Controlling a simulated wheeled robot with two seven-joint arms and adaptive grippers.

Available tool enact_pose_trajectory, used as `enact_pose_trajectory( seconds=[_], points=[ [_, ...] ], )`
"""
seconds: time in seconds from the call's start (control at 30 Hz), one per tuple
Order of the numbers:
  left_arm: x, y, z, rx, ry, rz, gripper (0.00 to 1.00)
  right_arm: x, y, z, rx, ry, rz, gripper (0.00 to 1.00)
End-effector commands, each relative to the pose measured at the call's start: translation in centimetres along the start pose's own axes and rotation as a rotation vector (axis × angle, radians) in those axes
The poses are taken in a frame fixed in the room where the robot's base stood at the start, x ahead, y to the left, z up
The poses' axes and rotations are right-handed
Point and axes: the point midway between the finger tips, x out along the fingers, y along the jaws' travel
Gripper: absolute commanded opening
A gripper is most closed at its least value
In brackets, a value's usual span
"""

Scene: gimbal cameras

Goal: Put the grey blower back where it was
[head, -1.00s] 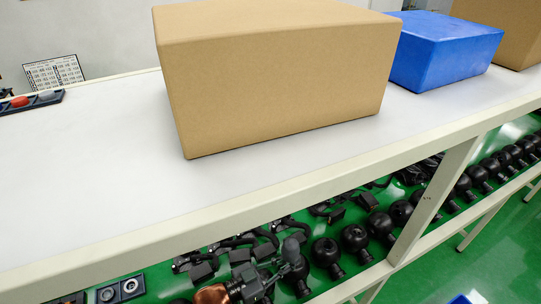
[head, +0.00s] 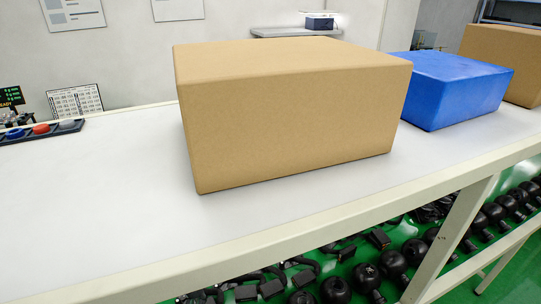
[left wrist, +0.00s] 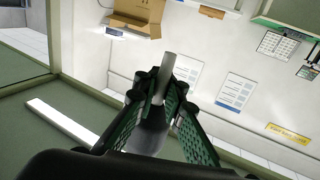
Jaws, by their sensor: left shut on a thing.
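My left gripper (left wrist: 165,97) shows only in the left wrist view. Its green-padded fingers are shut on the grey blower (left wrist: 150,135), whose pale narrow nozzle (left wrist: 168,68) sticks out past the fingertips. Part of the blower is hidden by the fingers and the dark wrist housing. In the head view a dark tray (head: 60,133) at the left back of the bench holds small blue, red (head: 41,129) and grey pieces. My right gripper is in neither view.
A large cardboard box (head: 295,130) stands mid-bench (head: 90,220), with a blue box (head: 458,90) and another carton (head: 505,60) to its right. Black parts (head: 335,290) fill the green shelf below.

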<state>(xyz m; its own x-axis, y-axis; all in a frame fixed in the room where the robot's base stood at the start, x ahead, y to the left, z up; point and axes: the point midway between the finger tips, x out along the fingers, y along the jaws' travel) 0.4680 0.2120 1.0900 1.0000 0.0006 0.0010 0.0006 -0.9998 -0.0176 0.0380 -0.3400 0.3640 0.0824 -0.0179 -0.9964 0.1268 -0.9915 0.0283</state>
Motion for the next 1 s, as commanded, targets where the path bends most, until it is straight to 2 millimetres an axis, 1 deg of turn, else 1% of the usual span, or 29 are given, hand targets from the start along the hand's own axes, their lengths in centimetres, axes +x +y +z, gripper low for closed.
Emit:
enact_pose_trajectory(
  seconds=[0.03,0.2,0.33,0.43,0.6,0.77,0.87,1.0],
  points=[
    [-0.6,-0.1,1.0,-0.004,-0.008,-0.006,0.0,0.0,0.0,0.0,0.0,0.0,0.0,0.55],
    [-2.6,-0.1,3.5,-0.003,-0.008,-0.005,0.0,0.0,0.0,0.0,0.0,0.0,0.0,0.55],
    [-3.6,0.0,4.6,-0.001,-0.004,-0.003,0.0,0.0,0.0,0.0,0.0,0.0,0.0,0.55],
    [-3.3,0.2,4.1,0.002,0.003,0.004,0.0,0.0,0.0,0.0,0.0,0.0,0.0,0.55],
    [-1.2,0.3,1.5,0.005,0.009,0.012,0.0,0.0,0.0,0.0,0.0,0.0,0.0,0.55],
    [0.1,0.2,-0.3,0.004,0.005,0.006,0.0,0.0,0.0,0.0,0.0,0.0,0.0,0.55],
    [0.1,0.1,-0.1,0.0,-0.001,0.001,0.0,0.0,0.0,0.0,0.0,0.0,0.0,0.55],
    [-1.2,0.0,1.9,-0.006,-0.01,-0.001,0.0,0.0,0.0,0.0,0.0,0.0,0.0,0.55]
  ],
)
